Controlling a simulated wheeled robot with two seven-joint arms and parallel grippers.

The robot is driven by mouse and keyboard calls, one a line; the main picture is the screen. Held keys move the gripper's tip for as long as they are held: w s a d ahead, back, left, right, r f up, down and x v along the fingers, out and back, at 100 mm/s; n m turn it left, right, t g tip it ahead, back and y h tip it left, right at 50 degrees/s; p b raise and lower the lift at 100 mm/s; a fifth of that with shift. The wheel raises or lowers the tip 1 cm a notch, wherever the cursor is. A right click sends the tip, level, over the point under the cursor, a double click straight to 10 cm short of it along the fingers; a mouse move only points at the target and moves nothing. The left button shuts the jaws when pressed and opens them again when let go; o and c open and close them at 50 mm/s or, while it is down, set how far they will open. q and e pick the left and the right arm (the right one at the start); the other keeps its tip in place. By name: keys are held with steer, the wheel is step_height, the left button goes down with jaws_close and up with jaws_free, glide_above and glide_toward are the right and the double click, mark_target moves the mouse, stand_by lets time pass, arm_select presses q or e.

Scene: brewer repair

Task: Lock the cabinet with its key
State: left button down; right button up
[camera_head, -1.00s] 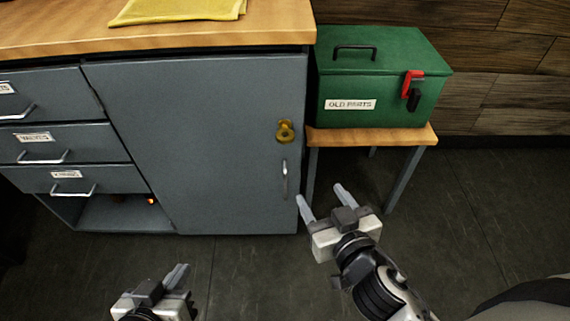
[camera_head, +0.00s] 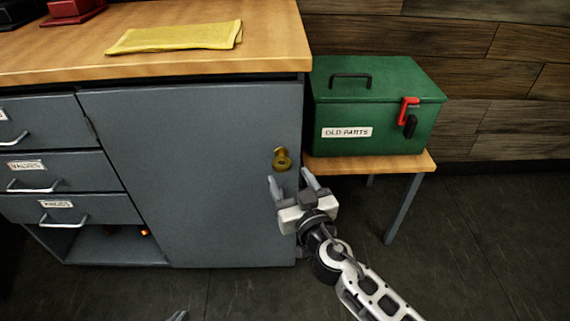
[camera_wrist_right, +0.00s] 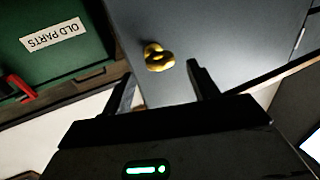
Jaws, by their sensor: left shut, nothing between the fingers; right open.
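The grey cabinet door (camera_head: 195,180) is closed flush with the front. A brass key (camera_head: 282,158) sits at the lock near the door's right edge, and it also shows in the right wrist view (camera_wrist_right: 158,58). My right gripper (camera_head: 289,177) is open and empty just below and in front of the key. In the right wrist view the key appears between and beyond its fingertips, apart from them. The door handle is hidden behind this gripper. My left gripper (camera_head: 178,316) is shut and empty; only its tip shows at the bottom edge.
A green box (camera_head: 375,105) labelled OLD PARTS stands on a small wooden table (camera_head: 400,163) right of the cabinet. Drawers (camera_head: 60,170) are at the left. A yellow cloth (camera_head: 175,37) lies on the worktop (camera_head: 270,40). The floor in front is clear.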

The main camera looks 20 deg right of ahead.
mark_target(285, 170)
steer(key=shift+w, duration=1.9)
arm_select(q)
steer(key=shift+a+r, duration=0.15)
steer(key=shift+r, duration=0.4)
arm_select(e)
steer(key=c, duration=1)
arm_select(q)
steer(key=shift+f, duration=0.1)
steer(key=shift+p, duration=0.3)
